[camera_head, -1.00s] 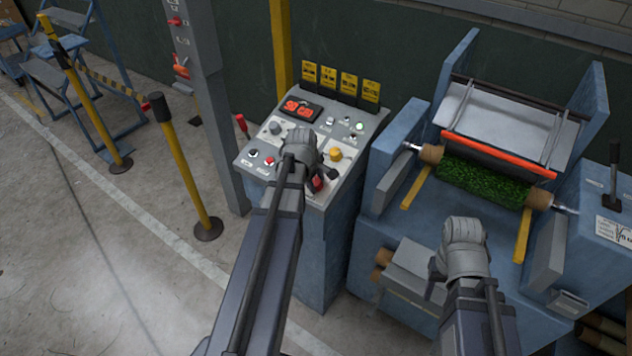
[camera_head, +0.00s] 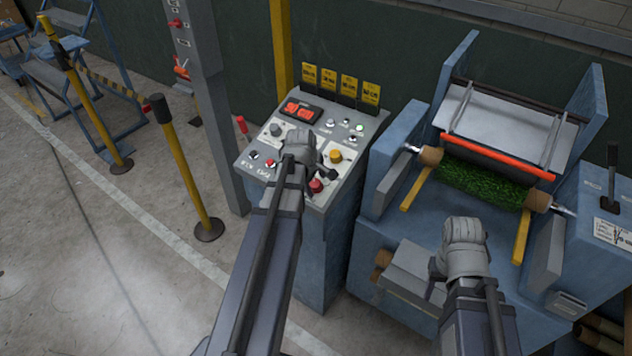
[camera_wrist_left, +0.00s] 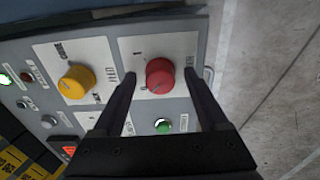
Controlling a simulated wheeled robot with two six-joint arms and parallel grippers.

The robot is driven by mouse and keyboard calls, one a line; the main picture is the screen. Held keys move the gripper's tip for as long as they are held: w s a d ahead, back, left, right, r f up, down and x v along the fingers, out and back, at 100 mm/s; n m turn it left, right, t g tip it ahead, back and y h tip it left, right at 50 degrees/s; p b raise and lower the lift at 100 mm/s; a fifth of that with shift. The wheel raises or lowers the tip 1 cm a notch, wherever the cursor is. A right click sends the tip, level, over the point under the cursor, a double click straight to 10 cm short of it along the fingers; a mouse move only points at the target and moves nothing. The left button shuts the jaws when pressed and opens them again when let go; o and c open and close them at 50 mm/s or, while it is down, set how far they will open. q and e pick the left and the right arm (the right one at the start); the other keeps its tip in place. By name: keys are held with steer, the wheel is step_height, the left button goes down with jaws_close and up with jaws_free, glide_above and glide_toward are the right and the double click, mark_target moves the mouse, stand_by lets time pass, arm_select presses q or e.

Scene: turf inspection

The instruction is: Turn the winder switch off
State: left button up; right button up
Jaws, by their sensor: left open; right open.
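The control panel (camera_head: 352,130) is a grey sloped console on a blue cabinet. A red rotary knob (camera_head: 316,186) sits near its front right corner, with a yellow knob (camera_head: 336,155) behind it. My left gripper (camera_head: 326,174) is over the panel. In the left wrist view its open fingers (camera_wrist_left: 160,73) stand on either side of the red knob (camera_wrist_left: 160,84), with gaps visible. Labels are too blurred to confirm which is the winder switch. My right gripper (camera_head: 436,284) is open and empty.
The blue machine (camera_head: 400,232) with a green turf roll (camera_head: 482,184) stands right of the panel. A grey post (camera_head: 208,110) and yellow barrier post (camera_head: 186,170) stand left. Other buttons and a red display (camera_head: 300,112) crowd the panel.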

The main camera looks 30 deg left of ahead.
arm_select(q)
steer(key=p+v, duration=0.6)
steer(key=v, duration=0.1)
steer(key=shift+f, duration=0.1)
steer(key=s+d+f+m+g+b, duration=0.1)
steer(key=s+d+f+m, duration=0.1)
steer(key=s+d+m, duration=0.2)
steer(key=s+d+f+m+g+b, duration=0.1)
steer(key=s+d+m, duration=0.4)
steer(key=d+m, duration=0.5)
steer(key=s+d+f+m+g+y+b, duration=0.1)
steer(key=s+d+m, duration=0.3)
steer(key=d, duration=1.2)
steer(key=f+m+g+b, duration=0.1)
steer(key=m, duration=0.2)
steer(key=shift+s+f+b, duration=0.2)
steer(key=shift+f+b, duration=0.1)
steer(key=shift+c, duration=0.2)
